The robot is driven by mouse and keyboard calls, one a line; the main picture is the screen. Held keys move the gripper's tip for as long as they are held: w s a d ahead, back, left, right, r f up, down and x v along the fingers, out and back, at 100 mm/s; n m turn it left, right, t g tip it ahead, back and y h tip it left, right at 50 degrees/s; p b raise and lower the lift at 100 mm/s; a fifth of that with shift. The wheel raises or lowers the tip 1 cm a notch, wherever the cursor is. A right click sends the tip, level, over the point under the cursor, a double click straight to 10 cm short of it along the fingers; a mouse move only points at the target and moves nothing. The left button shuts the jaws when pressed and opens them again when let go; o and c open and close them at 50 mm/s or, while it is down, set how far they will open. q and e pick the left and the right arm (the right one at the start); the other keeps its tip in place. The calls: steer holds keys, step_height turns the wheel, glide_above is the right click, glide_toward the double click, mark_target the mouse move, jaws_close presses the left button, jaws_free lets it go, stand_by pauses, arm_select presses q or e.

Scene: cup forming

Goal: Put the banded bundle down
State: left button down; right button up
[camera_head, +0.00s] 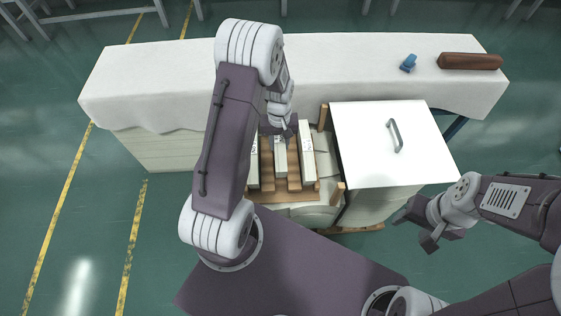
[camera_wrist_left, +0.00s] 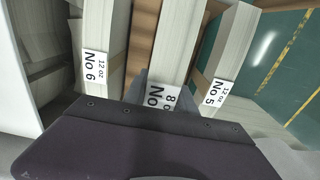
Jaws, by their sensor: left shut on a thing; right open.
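My left gripper (camera_head: 279,131) is shut on the middle banded bundle, a long pale stack (camera_head: 280,158) that lies over a wooden slatted rack (camera_head: 290,196). In the left wrist view this bundle (camera_wrist_left: 165,45) carries a label reading "8 oz No", with the rest cut off by the gripper body. A second bundle labelled No 6, 12 oz (camera_wrist_left: 98,35) and a third labelled No 5, 12 oz (camera_wrist_left: 228,45) lie on either side of it. I cannot tell whether the held bundle touches the rack. My right gripper (camera_head: 415,232) is open and empty at the right.
A white cabinet with a grey handle (camera_head: 378,140) stands just right of the rack. Behind is a long table with a white cloth (camera_head: 160,75), bearing a blue object (camera_head: 409,62) and a brown bar (camera_head: 470,61). Green floor around my right gripper is clear.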

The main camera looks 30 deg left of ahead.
arm_select(q)
step_height(320, 180, down, 4)
steer(key=shift+w+r+b, duration=0.15)
steer(key=shift+r+b, duration=0.1)
steer(key=shift+b, duration=0.05)
steer(key=shift+f+b, duration=0.8)
steer(key=shift+f, duration=1)
arm_select(e)
steer(key=shift+f, duration=1.55)
arm_select(q)
steer(key=shift+f, duration=0.15)
steer(key=c, duration=1)
jaws_free()
